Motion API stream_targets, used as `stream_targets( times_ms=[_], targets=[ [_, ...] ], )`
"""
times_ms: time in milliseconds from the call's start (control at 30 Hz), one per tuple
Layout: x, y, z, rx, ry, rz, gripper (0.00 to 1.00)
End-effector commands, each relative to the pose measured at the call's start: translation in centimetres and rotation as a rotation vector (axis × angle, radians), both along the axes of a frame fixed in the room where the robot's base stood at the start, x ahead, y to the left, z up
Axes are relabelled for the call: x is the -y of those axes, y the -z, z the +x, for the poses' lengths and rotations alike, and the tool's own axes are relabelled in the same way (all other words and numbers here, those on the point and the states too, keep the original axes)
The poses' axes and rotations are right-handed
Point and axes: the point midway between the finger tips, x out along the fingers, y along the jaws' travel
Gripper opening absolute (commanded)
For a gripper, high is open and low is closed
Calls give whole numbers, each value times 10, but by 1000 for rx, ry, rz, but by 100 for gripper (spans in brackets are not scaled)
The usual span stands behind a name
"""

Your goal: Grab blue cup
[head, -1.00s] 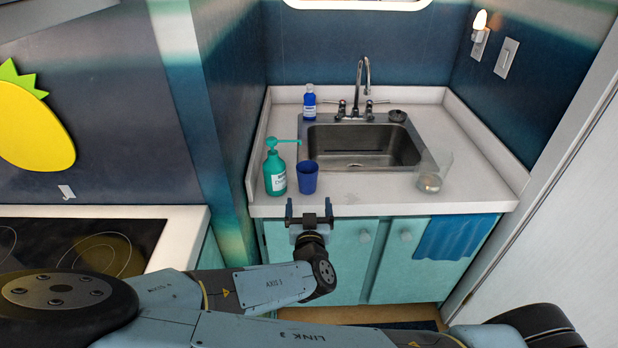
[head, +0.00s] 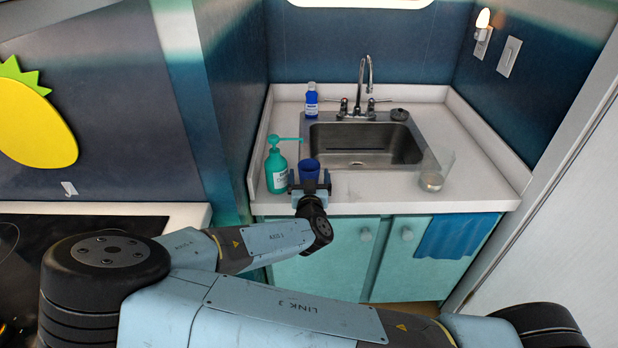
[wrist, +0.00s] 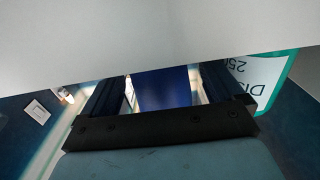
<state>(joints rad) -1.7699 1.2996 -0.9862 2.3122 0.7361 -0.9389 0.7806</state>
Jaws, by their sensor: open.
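The blue cup (head: 308,166) stands upright on the white counter near its front edge, right of the teal pump bottle. My gripper (head: 309,178) is open and level with the cup, right in front of it, and hides the cup's lower part in the head view. In the wrist view the cup (wrist: 165,88) appears between the two dark fingers of my gripper (wrist: 163,84). I cannot tell whether either finger touches it.
The teal pump bottle (head: 276,171) stands close on the left, and its label fills the wrist view's right side. A blue bottle (head: 311,101) is behind, by the sink (head: 365,145). A clear glass (head: 432,181) stands on the right. The counter (head: 375,190) between cup and glass is clear.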

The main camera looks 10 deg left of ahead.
Motion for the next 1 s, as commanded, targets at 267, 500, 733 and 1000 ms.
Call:
stream_targets(
  times_ms=[267, 500, 733, 1000],
  targets=[
    [-7, -1, 29, 0, 1, 0, 94],
    [-7, -1, 29, 0, 1, 0, 88],
    [-7, -1, 28, 0, 1, 0, 66],
    [-7, -1, 28, 0, 1, 0, 41]
  ],
)
